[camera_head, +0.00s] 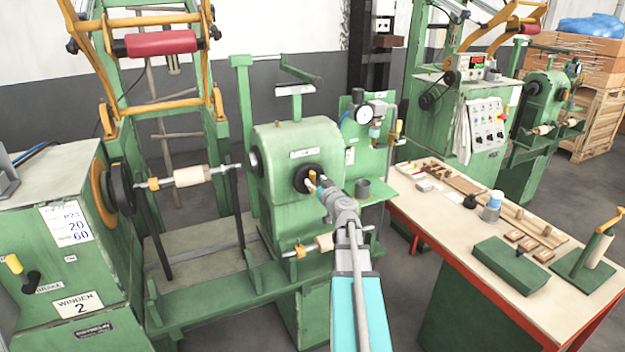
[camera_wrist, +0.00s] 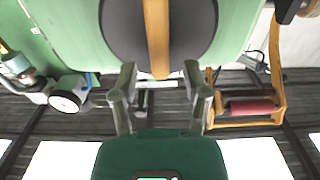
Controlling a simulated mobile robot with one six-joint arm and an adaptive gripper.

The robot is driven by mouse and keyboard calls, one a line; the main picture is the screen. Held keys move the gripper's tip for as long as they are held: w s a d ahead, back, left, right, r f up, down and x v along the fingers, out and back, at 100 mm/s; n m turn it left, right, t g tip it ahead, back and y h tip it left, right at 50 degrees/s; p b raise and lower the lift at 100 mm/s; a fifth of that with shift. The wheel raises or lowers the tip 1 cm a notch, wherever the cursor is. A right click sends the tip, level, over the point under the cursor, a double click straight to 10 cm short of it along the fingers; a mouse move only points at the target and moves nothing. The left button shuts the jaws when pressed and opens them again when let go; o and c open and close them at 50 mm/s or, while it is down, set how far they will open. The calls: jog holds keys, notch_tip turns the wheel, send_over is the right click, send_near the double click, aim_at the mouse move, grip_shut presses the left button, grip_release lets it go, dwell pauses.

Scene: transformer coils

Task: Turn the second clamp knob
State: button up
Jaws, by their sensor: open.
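The ochre bar-shaped knob (camera_wrist: 157,38) lies across a dark round disc (camera_wrist: 185,15) in the wrist view. In the head view a small ochre part (camera_head: 311,180) shows at the dark hub (camera_head: 306,177) of the green machine head, mostly hidden by my gripper (camera_head: 320,189). My gripper (camera_wrist: 159,72) is open, with one finger on each side of the bar's end in the wrist view. A gap shows on both sides; whether the bar is deep between the fingers, I cannot tell. Other ochre clamps sit on the left shaft (camera_head: 153,184) and lower shaft (camera_head: 300,250).
The green winder cabinet (camera_head: 75,250) stands at left, with a pale coil spool (camera_head: 194,176) on its shaft. A gauge (camera_head: 363,115) is behind the machine head. A red-edged workbench (camera_head: 440,220) with tools and small blocks is at right. Bare floor shows beyond it.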

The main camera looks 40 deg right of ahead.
aim_at(310, 179)
jog(key=shift+x, duration=1.25)
jog(key=shift+c, duration=0.3)
grip_shut()
